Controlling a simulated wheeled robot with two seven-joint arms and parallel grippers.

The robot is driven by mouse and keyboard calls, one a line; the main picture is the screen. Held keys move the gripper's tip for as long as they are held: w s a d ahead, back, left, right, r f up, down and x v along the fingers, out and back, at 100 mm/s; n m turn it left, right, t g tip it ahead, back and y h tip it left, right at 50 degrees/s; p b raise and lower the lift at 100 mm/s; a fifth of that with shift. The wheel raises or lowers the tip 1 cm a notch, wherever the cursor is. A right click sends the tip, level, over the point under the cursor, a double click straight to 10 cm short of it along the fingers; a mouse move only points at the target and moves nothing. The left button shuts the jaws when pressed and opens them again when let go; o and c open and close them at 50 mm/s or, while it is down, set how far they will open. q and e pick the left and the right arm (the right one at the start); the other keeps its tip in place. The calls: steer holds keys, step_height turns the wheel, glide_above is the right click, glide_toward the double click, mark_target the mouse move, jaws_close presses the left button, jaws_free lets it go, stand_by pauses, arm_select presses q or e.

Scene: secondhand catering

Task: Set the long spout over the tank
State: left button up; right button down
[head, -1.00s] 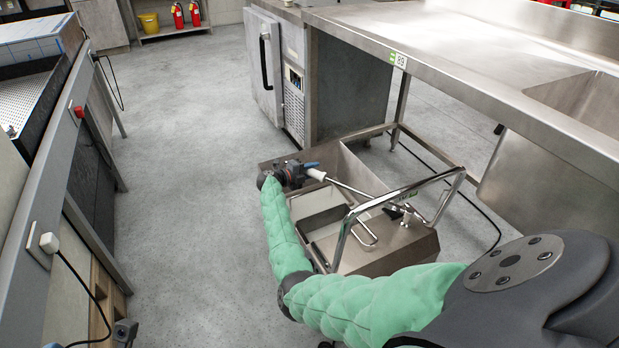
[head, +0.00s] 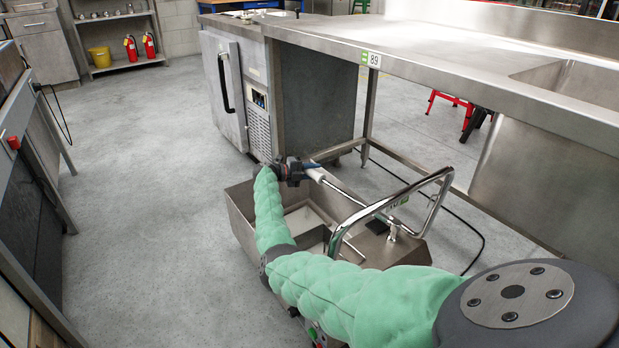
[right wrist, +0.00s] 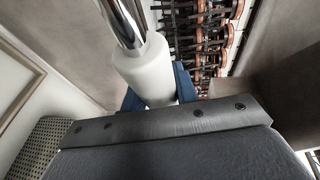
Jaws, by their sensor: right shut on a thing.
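The long spout (head: 345,190) is a thin chrome tube with a white sleeve (head: 315,174) at its far end. Its other end meets a fitting on the near right part of the steel tank unit. My right gripper (head: 298,172) is shut on the white sleeve near the tank's far rim. The right wrist view shows the sleeve (right wrist: 145,68) between blue fingertips. The tank (head: 243,198) is an open steel box low over the floor, partly hidden by my right arm. I cannot tell exactly where the spout's tip lies. My left gripper is out of view.
A chrome push handle (head: 437,190) rises at the tank's near right. A steel counter with a sink (head: 480,60) runs along the right, with a black cable on the floor beneath. A steel cabinet (head: 225,90) stands behind. Grey floor (head: 140,200) is clear to the left.

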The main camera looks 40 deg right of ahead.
steer(key=shift+d+f, duration=0.1)
stand_by(0.3)
steer(key=c, duration=1.1)
jaws_free()
steer(key=shift+w+a+r, duration=0.2)
steer(key=shift+w+a, duration=0.1)
steer(key=shift+a, duration=0.25)
steer(key=shift+p+v, duration=0.75)
steer(key=shift+v, duration=2.45)
steer(key=shift+f, duration=0.1)
